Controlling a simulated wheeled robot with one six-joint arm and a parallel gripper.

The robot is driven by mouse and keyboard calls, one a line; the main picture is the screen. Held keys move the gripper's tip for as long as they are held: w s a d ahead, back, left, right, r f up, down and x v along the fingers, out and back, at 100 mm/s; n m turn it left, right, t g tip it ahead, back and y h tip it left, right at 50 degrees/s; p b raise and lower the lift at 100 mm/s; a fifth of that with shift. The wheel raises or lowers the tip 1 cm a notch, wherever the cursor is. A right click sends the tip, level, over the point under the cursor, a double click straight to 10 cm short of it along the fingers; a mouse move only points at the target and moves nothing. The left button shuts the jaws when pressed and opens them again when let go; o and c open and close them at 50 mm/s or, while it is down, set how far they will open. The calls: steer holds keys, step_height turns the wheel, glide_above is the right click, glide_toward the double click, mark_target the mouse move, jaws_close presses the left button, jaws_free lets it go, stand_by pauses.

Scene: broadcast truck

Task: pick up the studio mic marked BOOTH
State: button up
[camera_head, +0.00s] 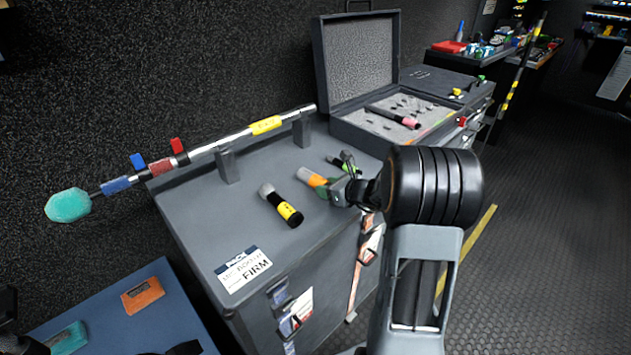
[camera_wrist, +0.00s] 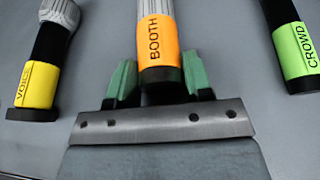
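The studio mic marked BOOTH (camera_wrist: 158,40) has an orange band, a grey head and a dark tail end. In the head view its orange band (camera_head: 312,178) shows on top of the grey case (camera_head: 215,205), just in front of my gripper (camera_head: 333,190). In the wrist view the green fingers of my gripper (camera_wrist: 160,82) stand on either side of its tail end, very close to the band. I cannot tell whether they press on it. A yellow-banded mic (camera_wrist: 38,80) lies to the left and a green mic marked CROWD (camera_wrist: 296,45) to the right.
A striped boom pole (camera_head: 225,142) with a teal tip rests on brackets along the case's back edge. An open foam-lined case (camera_head: 347,120) stands behind. A FIRM label (camera_head: 243,270) sits at the front corner. A blue surface (camera_head: 100,325) is at lower left.

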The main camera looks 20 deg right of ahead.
steer(key=c, duration=0.6)
steer(key=shift+c, duration=0.3)
steer(key=shift+r, duration=0.15)
